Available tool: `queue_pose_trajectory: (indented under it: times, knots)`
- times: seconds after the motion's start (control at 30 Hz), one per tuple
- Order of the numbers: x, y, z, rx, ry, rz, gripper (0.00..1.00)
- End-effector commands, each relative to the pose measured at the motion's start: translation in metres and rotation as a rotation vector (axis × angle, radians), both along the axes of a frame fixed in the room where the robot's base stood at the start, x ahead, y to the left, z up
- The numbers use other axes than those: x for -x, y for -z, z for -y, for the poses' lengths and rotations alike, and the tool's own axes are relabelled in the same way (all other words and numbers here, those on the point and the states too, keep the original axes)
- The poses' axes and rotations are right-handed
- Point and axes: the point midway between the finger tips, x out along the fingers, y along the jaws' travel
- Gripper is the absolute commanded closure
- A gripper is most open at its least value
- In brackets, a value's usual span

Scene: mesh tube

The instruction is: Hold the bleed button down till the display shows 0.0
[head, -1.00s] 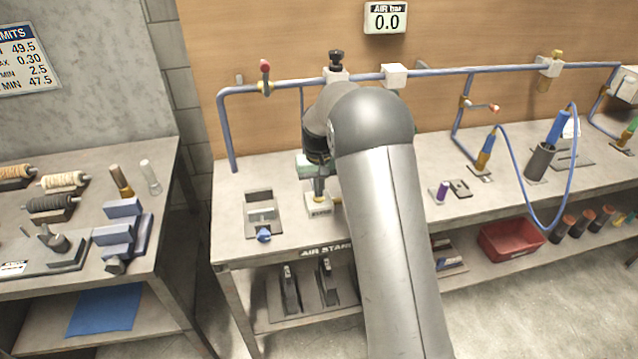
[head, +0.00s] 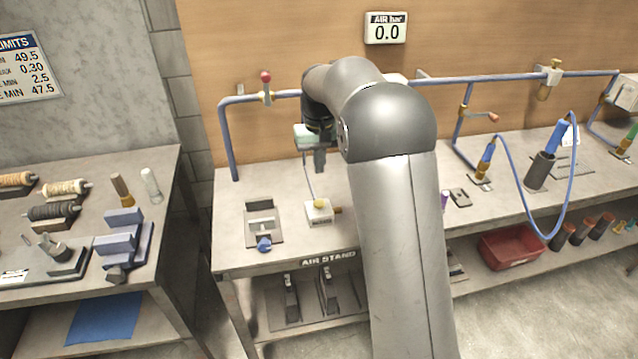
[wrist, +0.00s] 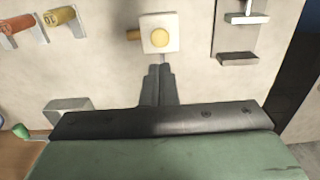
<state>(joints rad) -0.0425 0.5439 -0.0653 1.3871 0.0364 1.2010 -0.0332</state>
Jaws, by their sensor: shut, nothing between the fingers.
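The air display (head: 387,28) on the back wall reads 0.0 under the words AIR bar. The bleed button (head: 319,203) is a yellow round knob on a small white block that stands on the air stand bench. The button also shows in the wrist view (wrist: 160,37), unobstructed and near the top middle. My gripper (head: 320,168) is above and behind the block, apart from the button, pointing down. In the wrist view its fingers (wrist: 158,72) are together with nothing between them, just below the white block in the picture.
Blue pipe with a red-handled valve (head: 266,78) runs along the back wall. A blue hose (head: 528,208) loops over the bench's front at right. A side table (head: 165,170) stands at left.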

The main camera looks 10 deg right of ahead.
Motion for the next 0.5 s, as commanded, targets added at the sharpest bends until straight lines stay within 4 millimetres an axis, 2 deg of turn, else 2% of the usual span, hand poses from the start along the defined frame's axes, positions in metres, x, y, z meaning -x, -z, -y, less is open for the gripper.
queue_pose_trajectory:
  times: [0.1,0.2,0.5]
  knots:
    - [-0.001,-0.015,0.000,0.000,0.000,0.002,1.00]
    - [0.000,-0.022,0.000,0.000,0.000,0.001,1.00]
    - [0.000,-0.025,0.000,0.000,0.000,0.001,1.00]
